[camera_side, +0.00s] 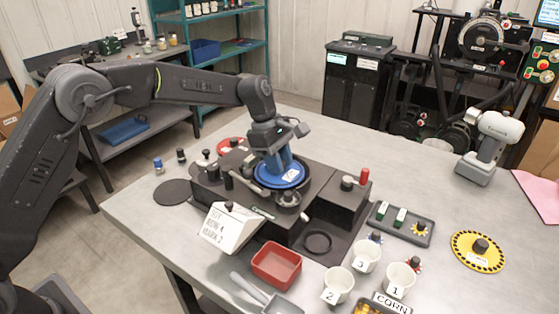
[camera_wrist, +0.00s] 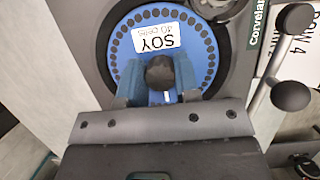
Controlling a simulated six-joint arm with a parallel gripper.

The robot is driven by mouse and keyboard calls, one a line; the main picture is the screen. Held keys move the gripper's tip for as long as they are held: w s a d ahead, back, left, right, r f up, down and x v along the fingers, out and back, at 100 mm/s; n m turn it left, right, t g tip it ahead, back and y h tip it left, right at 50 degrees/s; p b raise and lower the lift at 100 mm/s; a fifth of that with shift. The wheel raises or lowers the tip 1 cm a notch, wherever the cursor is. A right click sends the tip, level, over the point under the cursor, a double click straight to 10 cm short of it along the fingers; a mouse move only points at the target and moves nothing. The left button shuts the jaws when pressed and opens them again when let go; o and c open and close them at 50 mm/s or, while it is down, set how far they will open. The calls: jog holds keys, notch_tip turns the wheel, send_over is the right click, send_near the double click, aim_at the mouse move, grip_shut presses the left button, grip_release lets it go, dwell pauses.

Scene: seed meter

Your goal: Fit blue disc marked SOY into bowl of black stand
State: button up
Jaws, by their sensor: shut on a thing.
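The blue disc (camera_side: 291,180) has a white SOY label (camera_wrist: 158,36), a ring of small dark holes near its rim and a black centre knob (camera_wrist: 160,72). My gripper (camera_side: 280,172) points down with its blue fingers on either side of the knob; in the wrist view the gripper (camera_wrist: 160,88) is shut on it. The disc lies level at the round bowl of the black stand (camera_side: 322,186). In the wrist view the bowl's dark rim (camera_wrist: 113,22) surrounds the visible part of the disc. My gripper hides the disc's near part. I cannot tell whether the disc is fully seated.
A white sign (camera_side: 229,226) stands in front of the stand, and a lever with a black ball (camera_wrist: 291,94) is close to the right. A yellow disc (camera_side: 462,240), a red disc (camera_side: 222,146), a red tray (camera_side: 277,277) and numbered cups (camera_side: 338,282) lie around it.

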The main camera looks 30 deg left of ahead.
jog(key=shift+f, duration=0.6)
dwell(0.4)
jog(key=o, duration=1.3)
jog(key=shift+r, duration=3)
